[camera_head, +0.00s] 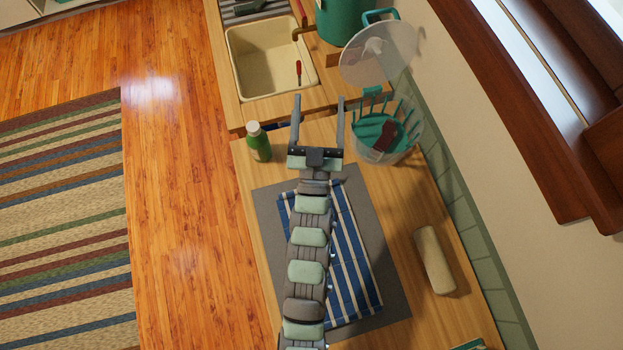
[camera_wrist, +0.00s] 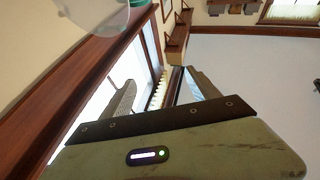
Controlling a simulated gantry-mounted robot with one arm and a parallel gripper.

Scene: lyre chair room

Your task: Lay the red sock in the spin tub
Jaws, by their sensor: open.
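The spin tub (camera_head: 412,147) is a clear bowl with a teal basket inside, on the right of the counter. Its clear round lid (camera_head: 365,62) is tilted up behind it. A dark red piece, which looks like the red sock (camera_head: 389,136), lies inside the basket among teal parts. My gripper (camera_head: 318,108) is open and empty, left of the tub and apart from it. In the wrist view my gripper (camera_wrist: 160,85) also shows its fingers spread with nothing between them. A clear rim, likely the tub or lid, shows at that view's top left.
A green bottle (camera_head: 259,143) with a white cap stands left of my gripper. The sink (camera_head: 255,75) holds a red-handled tool (camera_head: 298,70). A blue striped towel (camera_head: 352,262) lies on a grey mat (camera_head: 385,240) under my arm. A cream roll (camera_head: 434,260) lies at the right.

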